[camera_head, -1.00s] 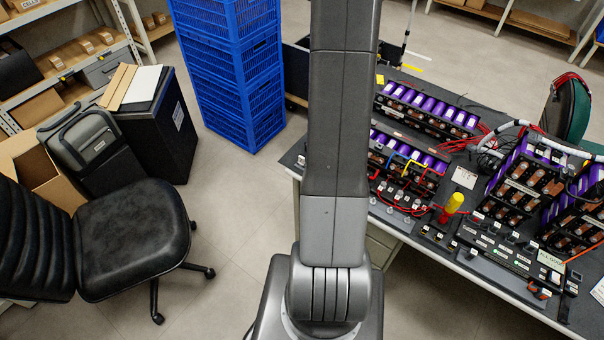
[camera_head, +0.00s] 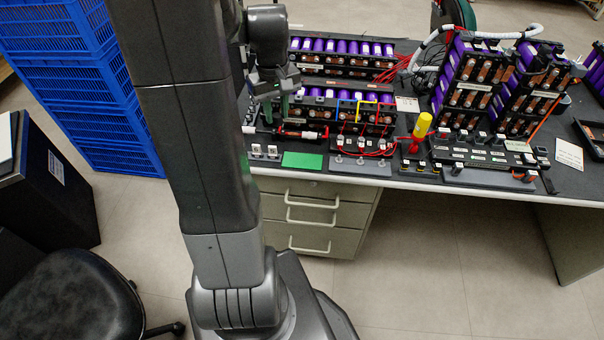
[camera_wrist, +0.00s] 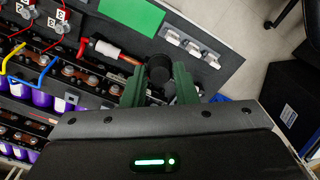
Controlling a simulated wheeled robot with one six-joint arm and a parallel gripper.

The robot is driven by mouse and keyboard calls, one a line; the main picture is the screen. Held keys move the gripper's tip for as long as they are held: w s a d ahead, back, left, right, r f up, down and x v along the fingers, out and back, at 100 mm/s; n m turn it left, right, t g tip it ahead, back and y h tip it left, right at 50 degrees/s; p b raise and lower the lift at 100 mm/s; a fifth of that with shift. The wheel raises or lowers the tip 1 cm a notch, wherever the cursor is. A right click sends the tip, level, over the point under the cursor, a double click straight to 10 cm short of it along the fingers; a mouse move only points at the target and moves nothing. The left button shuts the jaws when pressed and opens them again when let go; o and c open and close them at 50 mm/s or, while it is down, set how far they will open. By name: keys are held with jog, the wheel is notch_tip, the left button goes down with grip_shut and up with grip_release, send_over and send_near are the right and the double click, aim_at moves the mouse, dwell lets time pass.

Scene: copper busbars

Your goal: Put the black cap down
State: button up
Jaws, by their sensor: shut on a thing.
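The black cap (camera_wrist: 158,68) is round and dark, held between the green fingers of my gripper (camera_wrist: 160,85) in the wrist view. My gripper is shut on it. In the head view my gripper (camera_head: 277,106) points down over the left part of the bench, in front of the battery modules. The cap cannot be made out clearly there. A plain green pad (camera_head: 302,160) lies at the bench's front edge; it also shows in the wrist view (camera_wrist: 132,15), beyond the fingers. It is bare.
A red-ended tool (camera_head: 300,133) lies behind the pad. Small white-topped pieces (camera_head: 264,151) stand left of the pad, and red-wired posts (camera_head: 361,160) right of it. Battery modules (camera_head: 335,110) fill the back. A yellow-handled tool (camera_head: 421,128) stands farther right.

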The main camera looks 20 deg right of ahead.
aim_at(291, 159)
jog(key=s+f+b, duration=0.1)
jog(key=f, duration=0.2)
jog(key=s+d+f+b, duration=0.1)
jog(key=f, duration=0.3)
jog(key=s+d+f+b, duration=0.1)
jog(key=f, duration=0.3)
jog(key=shift+f, duration=0.15)
jog(key=shift+f, duration=0.2)
jog(key=o, duration=0.8)
jog(key=shift+r, duration=0.1)
notch_tip(291, 159, up, 12)
jog(key=shift+r+p, duration=0.15)
jog(key=shift+p, duration=0.85)
